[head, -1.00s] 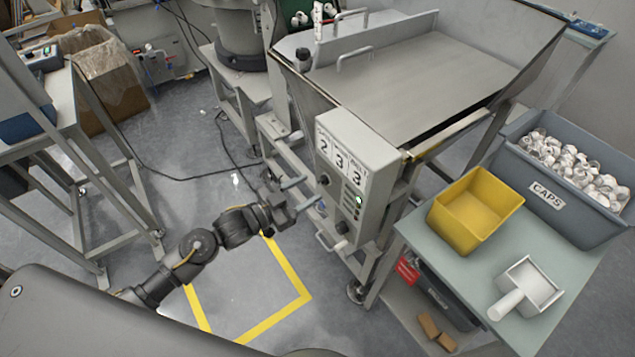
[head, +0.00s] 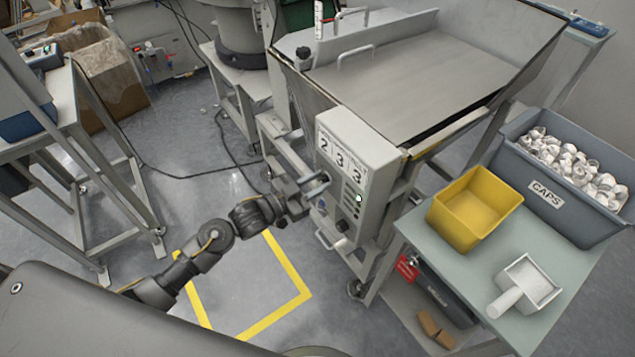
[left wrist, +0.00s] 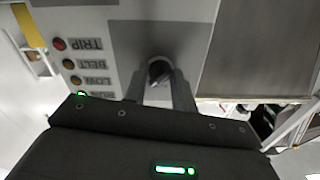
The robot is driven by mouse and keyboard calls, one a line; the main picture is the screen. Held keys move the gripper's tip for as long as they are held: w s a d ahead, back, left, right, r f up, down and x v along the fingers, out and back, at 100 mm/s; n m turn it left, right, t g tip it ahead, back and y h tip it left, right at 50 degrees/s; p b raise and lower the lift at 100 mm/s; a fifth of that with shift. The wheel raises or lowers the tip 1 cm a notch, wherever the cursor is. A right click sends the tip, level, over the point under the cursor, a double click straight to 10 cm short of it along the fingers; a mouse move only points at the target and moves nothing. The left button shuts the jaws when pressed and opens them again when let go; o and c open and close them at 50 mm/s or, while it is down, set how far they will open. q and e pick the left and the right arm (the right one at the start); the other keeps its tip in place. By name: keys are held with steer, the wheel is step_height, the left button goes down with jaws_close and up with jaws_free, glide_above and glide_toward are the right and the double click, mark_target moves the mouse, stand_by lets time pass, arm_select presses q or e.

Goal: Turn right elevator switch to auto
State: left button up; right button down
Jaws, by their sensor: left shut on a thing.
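A grey control box (head: 372,160) with number cards reading 2, 3, 3 is fixed to the front of the elevator hopper. My left gripper (head: 318,183) is at its front face, at the upper black rotary switch. In the left wrist view the dark switch knob (left wrist: 159,71) sits between the two finger ends, and the gripper is shut on it. The switch's position marking cannot be read. A second black knob (head: 342,226) is lower on the box. The lit green lamp (head: 359,198) also shows in the wrist view (left wrist: 81,95). My right gripper is not in view.
A green-topped table (head: 440,268) at the right holds a yellow bin (head: 464,232), a grey CAPS crate (head: 500,178) and a white scoop (head: 508,299). A metal frame stands at the left. Yellow tape (head: 285,262) marks the floor below my left arm.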

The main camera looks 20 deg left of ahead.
arm_select(q)
steer(key=shift+d, duration=0.1)
steer(key=shift+p, duration=0.35)
steer(key=shift+r+n+p, duration=0.1)
steer(key=shift+n+p, duration=0.45)
steer(key=shift+n, duration=0.15)
steer(key=shift+n+p, duration=1.15)
steer(key=shift+n, duration=0.05)
steer(key=shift+n+p, duration=0.65)
steer(key=shift+n, duration=0.15)
steer(key=shift+n+p, duration=0.75)
steer(key=shift+n, duration=0.25)
steer(key=shift+n+p, duration=0.45)
steer(key=shift+n, duration=0.25)
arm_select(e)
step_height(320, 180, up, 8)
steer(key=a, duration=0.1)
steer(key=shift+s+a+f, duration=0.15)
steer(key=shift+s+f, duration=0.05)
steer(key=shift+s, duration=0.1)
arm_select(q)
steer(key=shift+f, duration=0.2)
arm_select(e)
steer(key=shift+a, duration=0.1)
